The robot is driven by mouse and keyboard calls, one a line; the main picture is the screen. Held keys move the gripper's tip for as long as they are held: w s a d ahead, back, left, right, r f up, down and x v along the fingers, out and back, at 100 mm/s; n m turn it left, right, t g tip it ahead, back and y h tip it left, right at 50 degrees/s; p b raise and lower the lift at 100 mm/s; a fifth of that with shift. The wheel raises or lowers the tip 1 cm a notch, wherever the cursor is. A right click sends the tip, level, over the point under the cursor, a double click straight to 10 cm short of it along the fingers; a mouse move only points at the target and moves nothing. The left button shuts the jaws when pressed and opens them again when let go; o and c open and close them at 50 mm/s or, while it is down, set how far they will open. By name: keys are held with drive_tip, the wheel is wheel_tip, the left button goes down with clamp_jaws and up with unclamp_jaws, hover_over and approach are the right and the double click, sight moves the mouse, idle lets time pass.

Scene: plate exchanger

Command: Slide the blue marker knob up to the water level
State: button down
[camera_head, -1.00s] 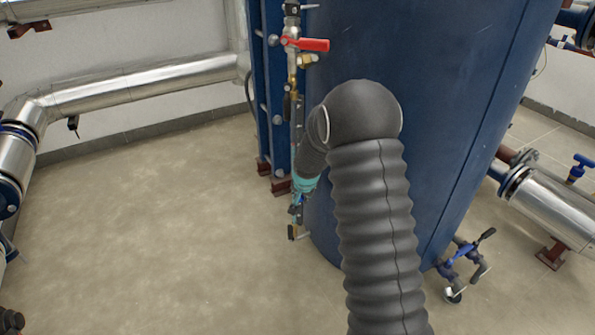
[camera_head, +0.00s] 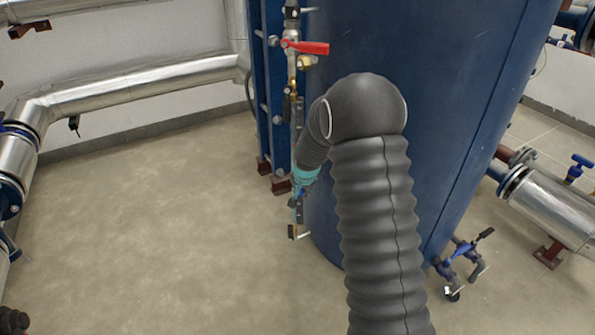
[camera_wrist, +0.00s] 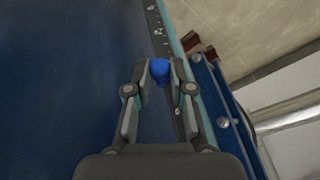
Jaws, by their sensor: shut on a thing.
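The blue marker knob (camera_wrist: 159,69) is between the fingertips of my gripper (camera_wrist: 160,72) in the wrist view. The gripper is shut on it. The knob sits beside a dark scale strip (camera_wrist: 154,25) with light markings, which runs along the level gauge. The water level cannot be made out in these frames.
A red-handled valve (camera_head: 305,47) is above my gripper on the gauge line. The large blue tank (camera_head: 430,80) stands directly behind my arm. A blue frame (camera_head: 271,90) rises to the left. Open floor (camera_head: 150,230) lies at the left.

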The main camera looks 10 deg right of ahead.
drive_tip(key=shift+r+p, duration=0.6)
drive_tip(key=shift+r, duration=0.95)
drive_tip(key=shift+r+p, duration=1.45)
drive_tip(key=shift+r, duration=1.45)
drive_tip(key=shift+r+p, duration=0.6)
drive_tip(key=shift+r, duration=0.8)
drive_tip(key=shift+w+r, duration=0.1)
drive_tip(key=shift+r, duration=1.45)
